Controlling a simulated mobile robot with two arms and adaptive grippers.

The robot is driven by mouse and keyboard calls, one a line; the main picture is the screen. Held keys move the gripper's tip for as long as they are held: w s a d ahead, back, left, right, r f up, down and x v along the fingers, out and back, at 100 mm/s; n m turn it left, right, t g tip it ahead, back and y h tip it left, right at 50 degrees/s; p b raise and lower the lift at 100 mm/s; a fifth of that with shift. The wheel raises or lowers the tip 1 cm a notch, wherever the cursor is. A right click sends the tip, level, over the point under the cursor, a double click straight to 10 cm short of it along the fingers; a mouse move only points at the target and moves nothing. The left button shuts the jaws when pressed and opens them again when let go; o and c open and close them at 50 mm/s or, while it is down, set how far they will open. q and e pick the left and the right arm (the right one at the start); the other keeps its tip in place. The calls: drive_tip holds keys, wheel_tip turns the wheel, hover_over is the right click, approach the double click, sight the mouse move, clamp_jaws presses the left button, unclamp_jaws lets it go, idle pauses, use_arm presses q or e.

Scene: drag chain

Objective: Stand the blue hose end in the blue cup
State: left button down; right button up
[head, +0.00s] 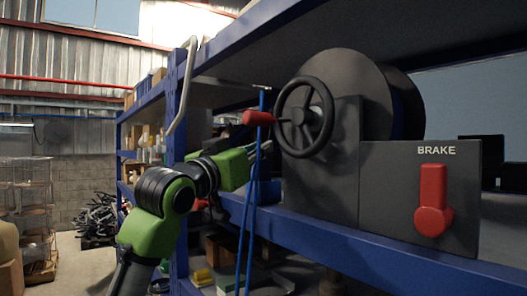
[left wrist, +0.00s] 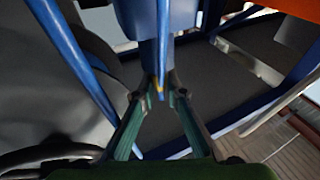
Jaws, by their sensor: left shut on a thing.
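My left gripper (head: 266,148) is beside the reel, in front of the shelf. It is shut on the blue hose (head: 245,235), which rises past the fingers and hangs in two strands below. In the left wrist view, the fingers of this gripper (left wrist: 158,95) close around the blue hose end (left wrist: 163,45), near a small brass-coloured tip. A broad blue shape, apparently the blue cup (left wrist: 140,22), lies behind the hose there. In the head view, the blue cup (head: 268,192) seems to stand low behind the hose, partly hidden. My right gripper is out of view.
A dark reel (head: 345,85) with a black handwheel (head: 304,117) and red crank handle (head: 258,118) stands close right of the gripper. A grey panel marked BRAKE carries a red lever (head: 433,200). Blue shelf beams (head: 390,255) run above and below. The floor at left is partly open.

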sight(263, 161)
use_arm(q)
drive_tip(key=g+p, duration=0.1)
drive_tip(key=w+d+r+g+y+p, duration=0.1)
drive_tip(key=p, duration=0.1)
drive_tip(key=shift+w+r+y, duration=0.15)
drive_tip(key=shift+r+y, duration=0.1)
drive_tip(key=shift+y, duration=0.05)
wheel_tip(263, 161, down, 2)
drive_tip(key=shift+f+g, duration=0.15)
drive_tip(key=shift+g, duration=0.15)
drive_tip(key=shift+f, duration=0.35)
drive_tip(key=shift+w+f, duration=0.15)
drive_tip(key=shift+f, duration=0.25)
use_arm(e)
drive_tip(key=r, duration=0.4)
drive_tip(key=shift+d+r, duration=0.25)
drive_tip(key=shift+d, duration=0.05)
use_arm(q)
drive_tip(key=shift+f, duration=0.15)
drive_tip(key=c, duration=2)
unclamp_jaws()
drive_tip(key=shift+c, duration=0.2)
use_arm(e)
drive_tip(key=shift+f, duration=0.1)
